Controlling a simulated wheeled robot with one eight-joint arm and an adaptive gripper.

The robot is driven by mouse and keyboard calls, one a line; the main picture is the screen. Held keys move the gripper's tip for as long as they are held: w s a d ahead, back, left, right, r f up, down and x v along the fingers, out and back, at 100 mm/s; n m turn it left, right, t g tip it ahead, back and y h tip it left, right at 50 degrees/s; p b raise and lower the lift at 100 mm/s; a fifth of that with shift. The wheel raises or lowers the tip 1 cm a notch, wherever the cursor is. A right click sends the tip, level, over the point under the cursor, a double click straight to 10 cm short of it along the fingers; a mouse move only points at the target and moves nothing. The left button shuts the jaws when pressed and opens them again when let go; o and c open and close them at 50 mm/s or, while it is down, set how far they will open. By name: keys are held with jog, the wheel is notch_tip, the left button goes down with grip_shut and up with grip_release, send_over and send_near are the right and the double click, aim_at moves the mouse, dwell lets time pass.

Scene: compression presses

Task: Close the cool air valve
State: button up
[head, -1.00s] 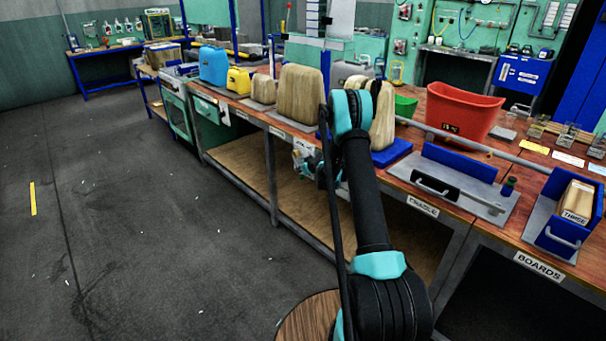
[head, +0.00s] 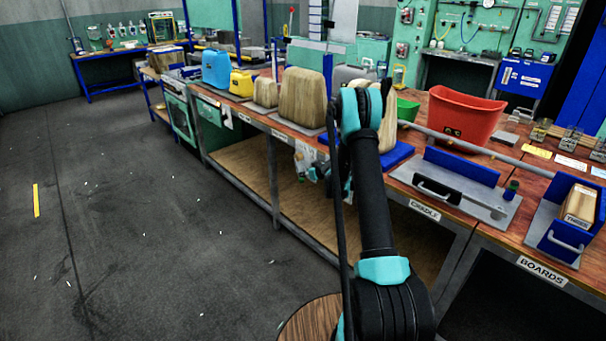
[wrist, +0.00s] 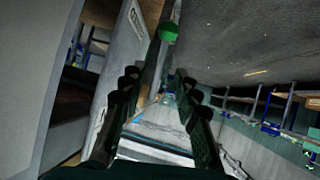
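A green, knob-like part (wrist: 168,32) shows at the top of the wrist view, beside the pale bench front. It may be the cool air valve's handle; no label on it is readable. In the head view, a small pale fitting (head: 301,163) with a green end shows low on the bench front, just left of my arm. My gripper (wrist: 157,80) is open, with a clear gap between its dark fingers. It holds nothing. The green part lies beyond the fingertips and does not touch them. In the head view my arm hides most of the gripper.
The bench carries wooden blocks (head: 302,97), a red bin (head: 462,116), a blue cradle (head: 462,165) and a blue box (head: 557,235). An open wooden lower shelf (head: 245,161) runs beneath it. The floor (head: 140,220) to the left is clear.

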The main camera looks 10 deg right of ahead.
jog(key=v, duration=0.7)
jog(key=shift+s, duration=0.25)
jog(key=shift+r, duration=0.1)
jog(key=shift+d, duration=0.1)
jog(key=c, duration=0.4)
jog(key=shift+s+m, duration=0.1)
jog(key=shift+m, duration=0.7)
jog(key=shift+c, duration=1.1)
jog(key=m, duration=0.4)
jog(key=shift+s+d, duration=0.15)
jog(key=shift+s, duration=0.1)
grip_shut()
jog(key=w+a+f+m+t, duration=0.1)
jog(key=w+a+f+m, duration=0.3)
jog(key=w+m, duration=0.6)
notch_tip(320, 180, down, 2)
jog(key=m, duration=0.2)
jog(key=shift+a+f+m+y, duration=0.15)
jog(key=shift+a+m+y, duration=0.05)
jog(key=shift+m+y, duration=0.1)
